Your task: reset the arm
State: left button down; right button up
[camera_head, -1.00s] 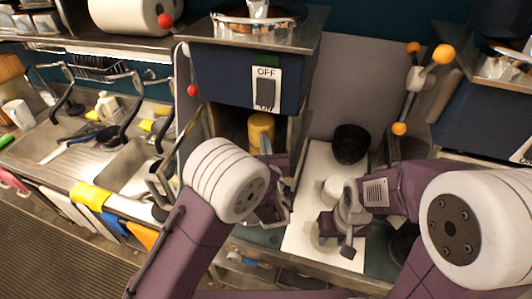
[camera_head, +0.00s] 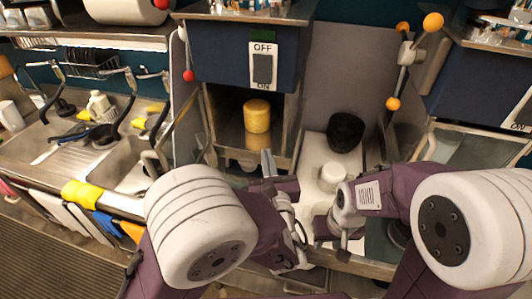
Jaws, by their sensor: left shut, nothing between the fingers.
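My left gripper (camera_head: 268,162) is shut and empty, pointing up in front of the blue machine's open bay. Its wrist is partly hidden by my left arm. A yellow cylinder (camera_head: 257,117) stands upright inside the bay, apart from the gripper. My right gripper (camera_head: 338,236) is low at centre right, turned to the left. Its fingers are too dark and overlapped to read. A white round container (camera_head: 332,176) stands just behind it, and a black bowl (camera_head: 346,131) is further back. I cannot tell whether the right gripper touches the white container.
The blue machine (camera_head: 222,57) with an OFF/ON switch (camera_head: 262,66) overhangs the bay. Levers with orange knobs (camera_head: 393,104) rise at the right. A second blue machine (camera_head: 485,75) stands right.

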pick_arm(q)
jog(key=s+a+f+n+g+y+b, duration=0.15)
jog(key=a+f+n+g+y, duration=0.35)
jog(key=a, duration=0.5)
jog(key=s+a+f+n+g+y+b, duration=0.1)
jog(key=s+a+f+n+g+y, duration=0.2)
jog(key=a+f+n+g, duration=0.5)
jog(key=s+a+f+n+g+h+b, duration=0.35)
jog(key=s+a+f+n, duration=0.4)
jog(key=s, duration=0.25)
jog(key=d+f+n+h+b, duration=0.1)
jog(key=d+f+n+h, duration=0.3)
jog(key=n, duration=1.1)
jog(key=shift+d+f+h+b, duration=0.3)
jog(key=shift+d+h, duration=0.35)
jog(key=shift+h, duration=0.5)
